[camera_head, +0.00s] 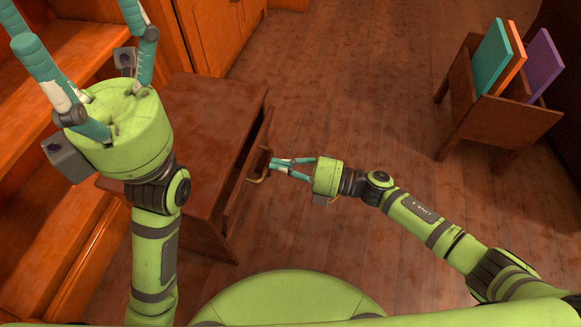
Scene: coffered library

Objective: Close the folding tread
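The brown wooden steps unit (205,112) stands left of centre. I take the upright panel on its right side (240,185) to be the folding tread. It stands out from the body, with a dark gap between them. A brass-coloured handle (258,179) is on its outer side. My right gripper (272,163) is at the handle from the right, its fingers drawn close together. I cannot tell if the tips touch or grip the handle. My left gripper (88,45) is raised at upper left, fingers spread wide and empty, nearer the camera and hiding part of the unit.
Orange-brown shelving (35,180) runs along the left, with a cabinet (215,30) at the back. A wooden rack (490,115) with teal, orange and purple boards stands at upper right. The wooden floor (345,95) between the unit and the rack is clear.

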